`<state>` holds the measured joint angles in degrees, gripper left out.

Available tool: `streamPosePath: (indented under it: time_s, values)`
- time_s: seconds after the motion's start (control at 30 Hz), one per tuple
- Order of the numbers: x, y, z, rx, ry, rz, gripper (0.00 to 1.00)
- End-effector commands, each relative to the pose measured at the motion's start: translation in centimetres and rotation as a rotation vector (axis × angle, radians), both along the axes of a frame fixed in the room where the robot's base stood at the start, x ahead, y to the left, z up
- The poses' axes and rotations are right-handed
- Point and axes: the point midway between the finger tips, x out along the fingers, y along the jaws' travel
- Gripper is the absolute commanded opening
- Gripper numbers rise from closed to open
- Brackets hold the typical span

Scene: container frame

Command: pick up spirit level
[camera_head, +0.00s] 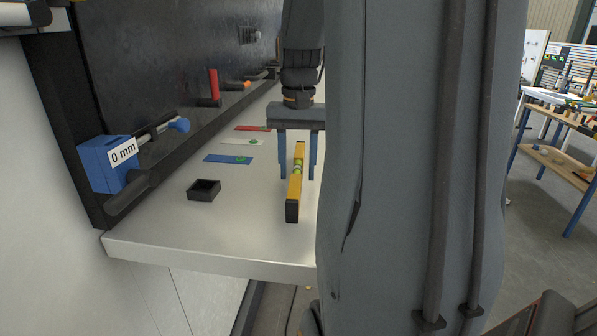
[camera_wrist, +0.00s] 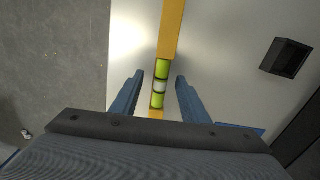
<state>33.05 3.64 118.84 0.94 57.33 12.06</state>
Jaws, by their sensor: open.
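The spirit level (camera_head: 294,187) is a yellow bar with a black end cap and green vials, lying on the grey metal bench top. In the wrist view the spirit level (camera_wrist: 170,35) runs from the top edge down between my fingers, its green and white vials near the fingertips. My gripper (camera_head: 298,176) has two blue fingers pointing down, one on each side of the bar. It is open, with a visible gap on both sides of the level in the wrist view (camera_wrist: 157,80). Whether the fingertips touch the bench I cannot tell.
A small black open box (camera_head: 204,190) stands left of the level. Blue (camera_head: 229,159), white (camera_head: 243,142) and red (camera_head: 253,128) strips lie behind it. A blue device marked "0 mm" (camera_head: 107,162) is mounted at the left panel. The bench's front edge is near.

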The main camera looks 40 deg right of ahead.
Motion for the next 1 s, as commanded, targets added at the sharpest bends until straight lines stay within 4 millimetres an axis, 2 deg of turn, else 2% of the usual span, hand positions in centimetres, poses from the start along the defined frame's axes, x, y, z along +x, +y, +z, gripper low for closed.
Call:
streamPosePath:
  time_s: [0.17,0.4,0.77,0.87,1.0]
  values:
    - [0.0,0.0,0.0,0.000,0.000,0.001,0.41]
    - [0.0,0.0,0.0,0.000,0.000,0.001,0.01]
    - [0.1,0.0,0.3,-0.001,-0.001,0.001,0.00]
    - [0.2,0.0,1.4,-0.003,-0.004,0.001,0.00]
    - [0.2,0.0,3.9,-0.004,-0.006,0.001,0.00]
